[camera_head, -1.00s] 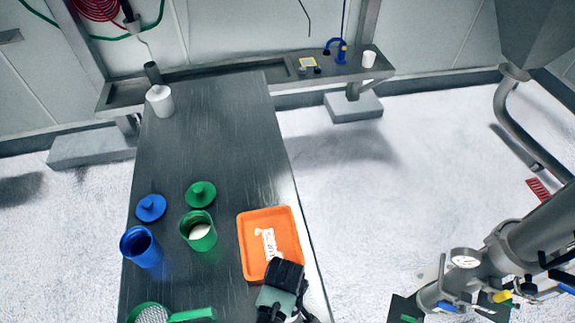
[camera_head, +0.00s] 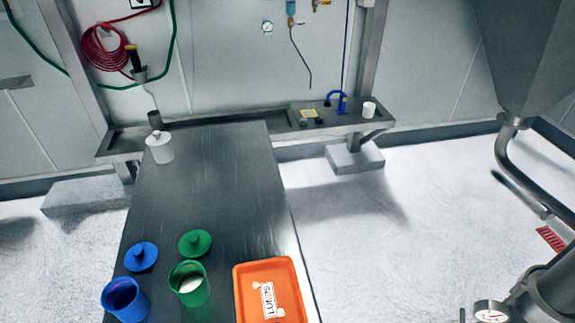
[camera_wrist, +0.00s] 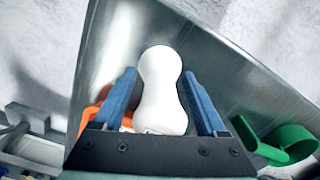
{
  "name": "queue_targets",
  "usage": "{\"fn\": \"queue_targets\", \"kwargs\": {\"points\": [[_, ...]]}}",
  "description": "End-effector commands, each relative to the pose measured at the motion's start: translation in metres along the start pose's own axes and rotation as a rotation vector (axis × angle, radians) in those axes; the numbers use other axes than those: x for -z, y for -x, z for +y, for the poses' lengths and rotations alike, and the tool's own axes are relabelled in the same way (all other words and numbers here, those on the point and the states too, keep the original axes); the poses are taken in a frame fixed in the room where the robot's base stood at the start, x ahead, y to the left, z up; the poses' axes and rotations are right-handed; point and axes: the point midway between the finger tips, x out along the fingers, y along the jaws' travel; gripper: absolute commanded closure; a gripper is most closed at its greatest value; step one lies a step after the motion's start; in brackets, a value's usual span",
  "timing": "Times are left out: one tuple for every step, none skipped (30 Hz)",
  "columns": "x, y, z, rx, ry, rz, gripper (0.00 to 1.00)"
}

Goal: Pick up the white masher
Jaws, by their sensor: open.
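The white masher (camera_wrist: 162,92) shows in the wrist view as a smooth, white, waisted shape with two rounded ends. It lies between the two blue fingers of my gripper (camera_wrist: 161,88), over the grey metal table. The fingers are open, one on each side of it, with a narrow gap on either side near the tips. Its lower end is close to the gripper's dark base, and I cannot tell whether they touch. Neither my gripper nor the masher shows in the head view now.
The table's middle (camera_head: 210,190) is clear.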

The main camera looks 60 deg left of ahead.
Motion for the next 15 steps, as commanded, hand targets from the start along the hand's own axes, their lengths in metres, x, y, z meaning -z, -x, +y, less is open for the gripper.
{"fn": "queue_targets", "kwargs": {"points": [[-0.0001, 0.0004, -0.0001, 0.0, 0.0, 0.0, 0.26], [0.0, 0.0004, -0.0001, 0.0, 0.0, 0.0, 0.31], [0.0, 0.0004, -0.0001, 0.0, 0.0, 0.0, 0.38], [0.0, 0.0004, -0.0001, 0.0, 0.0, 0.0, 0.44], [-0.0001, 0.0004, -0.0001, 0.0, 0.0, 0.0, 0.49], [-0.0001, 0.0004, -0.0001, 0.0, 0.0, 0.0, 0.56], [-0.0001, 0.0004, -0.0001, 0.0, 0.0, 0.0, 0.62], [-0.0001, 0.0004, -0.0001, 0.0, 0.0, 0.0, 0.67], [-0.0001, 0.0003, -0.0001, 0.0, 0.0, 0.0, 0.74], [-0.0001, 0.0003, -0.0001, 0.0, 0.0, 0.0, 0.8], [-0.0001, 0.0003, -0.0001, 0.0, 0.0, 0.0, 0.85], [-0.0001, 0.0003, -0.0001, 0.0, 0.0, 0.0, 0.92], [-0.0001, 0.0003, -0.0002, 0.0, 0.0, 0.0, 0.98], [-0.0001, 0.0003, -0.0001, 0.0, 0.0, 0.0, 1.0], [-0.0001, 0.0003, -0.0002, 0.0, 0.0, 0.0, 1.0]]}}
